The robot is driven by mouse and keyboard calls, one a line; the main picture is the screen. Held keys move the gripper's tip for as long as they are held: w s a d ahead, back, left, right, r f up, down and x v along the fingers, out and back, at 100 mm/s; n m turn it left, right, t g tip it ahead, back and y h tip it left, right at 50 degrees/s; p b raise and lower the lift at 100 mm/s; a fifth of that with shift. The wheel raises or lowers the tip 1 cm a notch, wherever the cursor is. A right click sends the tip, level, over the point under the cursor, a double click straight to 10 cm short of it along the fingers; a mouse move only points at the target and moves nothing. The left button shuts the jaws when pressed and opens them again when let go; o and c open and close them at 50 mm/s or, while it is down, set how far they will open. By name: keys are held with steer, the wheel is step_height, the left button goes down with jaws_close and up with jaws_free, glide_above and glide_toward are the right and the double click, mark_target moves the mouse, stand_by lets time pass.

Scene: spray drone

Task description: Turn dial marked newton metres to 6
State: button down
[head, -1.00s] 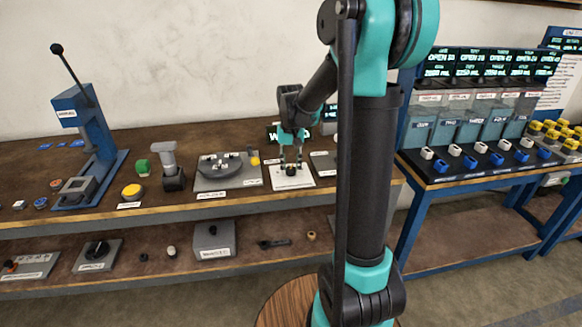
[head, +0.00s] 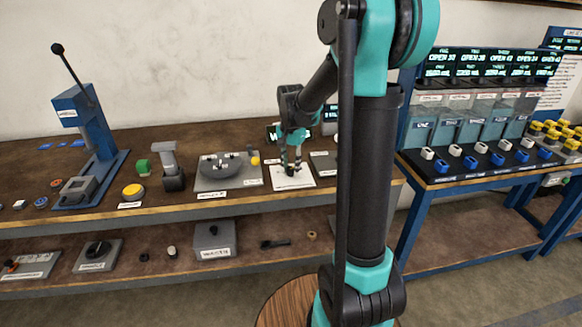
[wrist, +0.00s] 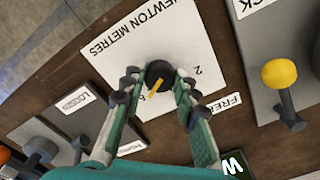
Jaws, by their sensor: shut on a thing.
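The newton metres dial (wrist: 160,72) is a small black round knob with a yellow pointer. It stands on a white plate (wrist: 120,40) printed "NEWTON METRES". The pointer slants down and left in the wrist view, near a partly hidden digit that may be a 6. A "2" shows to the right of the knob. My gripper (wrist: 159,79) has one fingertip on each side of the knob and is shut on it. In the head view my gripper (head: 291,171) is over the white plate (head: 305,183), and its fingers hide much of the dial.
A panel with a yellow ball-topped lever (wrist: 279,74) stands to the right in the wrist view. A grey panel (wrist: 92,108) lies to the left. In the head view, a grey round fixture (head: 221,168) sits left of the plate on the bench.

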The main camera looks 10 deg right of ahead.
mark_target(291, 169)
stand_by(0.4)
steer(key=c, duration=1.2)
jaws_free()
steer(key=shift+o, duration=0.2)
steer(key=shift+r, duration=0.1)
step_height(291, 169, up, 12)
steer(key=s+d+f+n+t, duration=0.2)
steer(key=s+f+n, duration=0.2)
steer(key=s+f, duration=0.5)
steer(key=s+d+f+n+t, duration=0.2)
steer(key=s+f+n, duration=0.2)
steer(key=s+f, duration=0.5)
steer(key=s, duration=0.4)
steer(key=shift+f+n, duration=0.25)
steer(key=shift+n, duration=0.05)
